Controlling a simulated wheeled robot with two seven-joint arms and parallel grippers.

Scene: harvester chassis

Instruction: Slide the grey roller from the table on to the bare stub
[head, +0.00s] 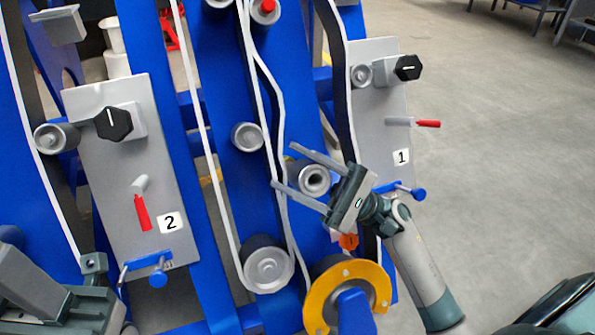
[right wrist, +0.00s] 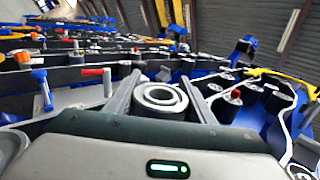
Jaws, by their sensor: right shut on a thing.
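The grey roller (head: 314,179) has a dark round hole in its end and sits in front of the blue chassis. My right gripper (head: 284,165) is shut on it, one finger above and one below. In the right wrist view the roller (right wrist: 160,97) shows as pale rings between the two fingers (right wrist: 163,100). I cannot pick out the bare stub; whether it is behind or inside the roller is hidden. The table is not clearly seen. Part of my left arm's end (head: 80,303) is at the lower left; its jaws cannot be made out.
White belts (head: 262,60) run close to the left of my right gripper. A large roller (head: 268,265) and a yellow ring guard (head: 347,285) are below. Plate 1 (head: 385,125), with a black knob and red lever, stands to the right; plate 2 (head: 135,190) stands left.

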